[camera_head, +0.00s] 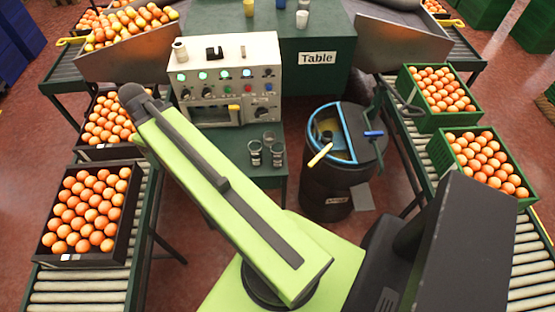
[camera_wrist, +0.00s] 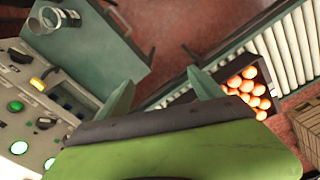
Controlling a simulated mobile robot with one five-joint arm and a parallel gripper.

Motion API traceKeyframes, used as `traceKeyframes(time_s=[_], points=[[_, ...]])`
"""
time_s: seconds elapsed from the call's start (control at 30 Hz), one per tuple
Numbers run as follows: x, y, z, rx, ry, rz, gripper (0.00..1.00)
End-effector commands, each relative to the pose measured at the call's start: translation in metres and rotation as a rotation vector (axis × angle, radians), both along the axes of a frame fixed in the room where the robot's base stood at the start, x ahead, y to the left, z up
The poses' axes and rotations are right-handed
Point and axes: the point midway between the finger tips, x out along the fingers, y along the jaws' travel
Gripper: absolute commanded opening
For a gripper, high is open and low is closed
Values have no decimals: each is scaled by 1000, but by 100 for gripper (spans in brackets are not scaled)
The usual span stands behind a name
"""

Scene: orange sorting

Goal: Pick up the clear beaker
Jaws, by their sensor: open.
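Several small clear beakers stand close together on the low green shelf in front of the control panel. In the head view, one beaker (camera_head: 255,153) is at the left, a second (camera_head: 277,155) at the right and a third (camera_head: 268,138) behind them. In the wrist view, a clear beaker (camera_wrist: 46,20) shows at the top left, on the green surface, with others partly visible beside it. My gripper (camera_wrist: 162,77) is open and empty, its two green fingers spread apart. The beakers lie well to the left of the fingers. In the head view, the fingers are hidden by my arm.
The control panel (camera_head: 228,75) stands behind the beakers. A dark round bin (camera_head: 325,185) with a blue rim is to their right. Orange crates (camera_head: 65,256) sit on the left conveyor, and green crates (camera_head: 415,117) on the right. Red floor shows between.

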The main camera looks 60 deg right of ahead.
Motion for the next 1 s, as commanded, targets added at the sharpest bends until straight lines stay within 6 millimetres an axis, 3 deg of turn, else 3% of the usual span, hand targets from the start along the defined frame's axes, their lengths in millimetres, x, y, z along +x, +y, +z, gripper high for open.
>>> traceKeyframes(time_s=[0.03,0.13,0.2,0.3,0.4,0.5,0.6,0.77,1.0], points=[[-9,-56,-28,0,0,22,77],[-42,-150,-52,0,0,121,77],[-74,-210,-68,0,0,188,77],[-125,-280,-86,1,1,276,77],[-170,-327,-98,1,1,345,77],[-201,-353,-103,1,1,391,77],[-214,-363,-104,0,1,414,77],[-216,-364,-106,0,1,420,77],[-216,-364,-146,0,1,419,77]])
